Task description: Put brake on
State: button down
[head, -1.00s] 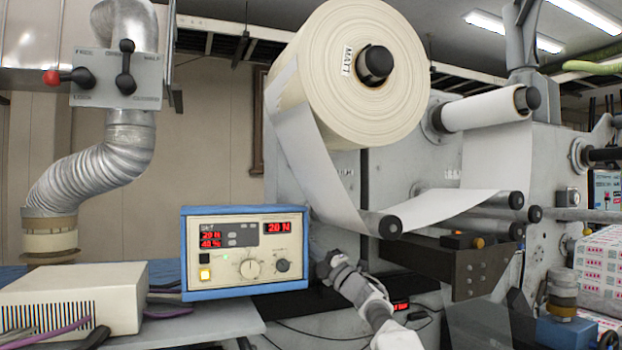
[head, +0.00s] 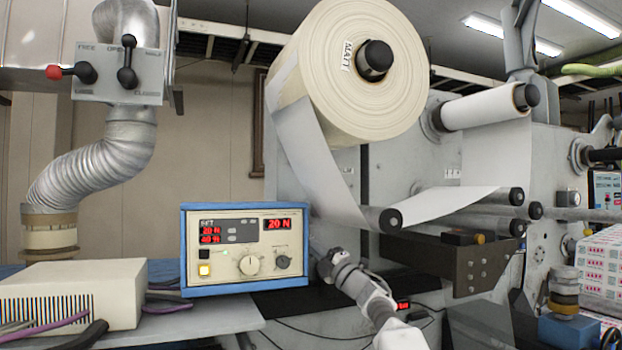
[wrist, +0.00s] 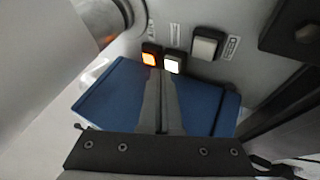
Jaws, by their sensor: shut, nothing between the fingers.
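No control is clearly marked as the brake. A grey lever panel (head: 117,84) at upper left of the head view carries a red-knobbed lever (head: 70,73) pointing left and a black-knobbed lever (head: 126,64) pointing up, near the words FREE and OPEN. A blue-framed control box (head: 245,208) shows 20 N in red, with knobs and a lit yellow button (head: 204,271). In the wrist view my gripper (wrist: 162,78) is shut and empty over a blue surface. Its tips are close to a lit orange button (wrist: 151,54) and a white button (wrist: 174,64). Their labels are unreadable.
A grey switch (wrist: 206,44) sits to the right of those buttons. The large paper roll (head: 350,95) hangs above my arm, its web running over a lower roller (head: 389,221). A dark bracket (head: 452,262) projects at right. A beige box (head: 75,295) stands at lower left.

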jog(key=s+b, duration=0.1)
jog(key=b, duration=0.2)
jog(key=s+d+b, duration=0.1)
jog(key=s+b, duration=0.1)
jog(key=b, duration=0.1)
jog(key=s+d+b, duration=0.1)
jog(key=s+b, duration=0.1)
jog(key=b, duration=0.1)
jog(key=shift+s+d, duration=0.15)
jog(key=shift+s, duration=0.1)
dwell(0.5)
